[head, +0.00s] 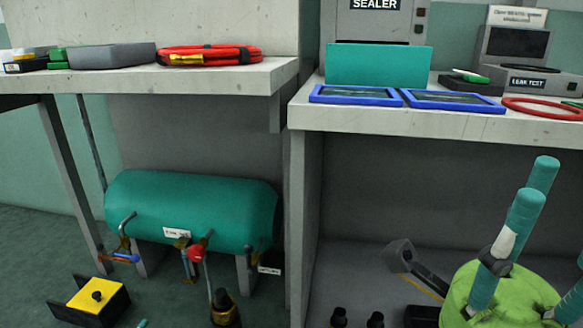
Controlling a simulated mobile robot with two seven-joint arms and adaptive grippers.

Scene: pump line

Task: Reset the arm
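Neither of my grippers can be made out in the head view, and I cannot tell whether they are open or shut. No part that I can name surely as my arm shows. A lime-green rounded object (462,291) with thick teal tubes (525,215) rising from it stands at the lower right. A small pale and dark piece shows against one tube. The picture's edge cuts these off.
A teal tank (190,207) with pipes and a red valve knob (196,253) sits under the left table (180,81). A coiled red hose (225,52) lies on it. The right table (400,119) holds blue frames (355,95), a red ring (545,113) and a leak tester (525,83). A yellow-topped box (98,296) is on the floor.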

